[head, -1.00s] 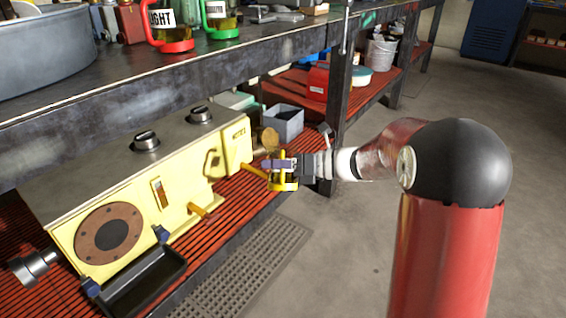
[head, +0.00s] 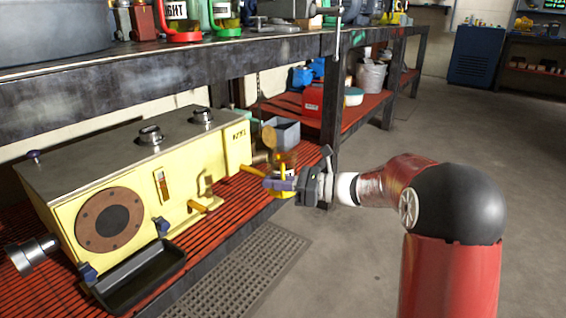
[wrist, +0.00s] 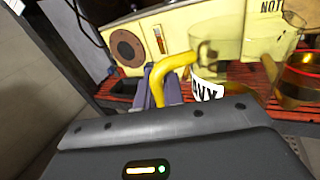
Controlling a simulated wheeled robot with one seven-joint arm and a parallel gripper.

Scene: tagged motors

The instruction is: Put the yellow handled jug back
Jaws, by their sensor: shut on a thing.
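My gripper (head: 281,185) is shut on the yellow handle (wrist: 162,82) of a clear jug (wrist: 216,45), beside the front of the yellow machine. The jug has a white label with dark letters, partly cut off by my gripper in the wrist view. In the head view the jug is small, and its yellow base is partly behind my gripper. I cannot tell from these views whether its base touches anything.
The yellow machine (head: 110,185) stands on the red slatted lower shelf (head: 185,262), with a black tray (head: 140,280) in front. Red-handled (head: 178,35) and green-handled (head: 227,30) jugs stand on the upper bench. Another amber-filled vessel (wrist: 300,75) shows at right in the wrist view. The floor at right is clear.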

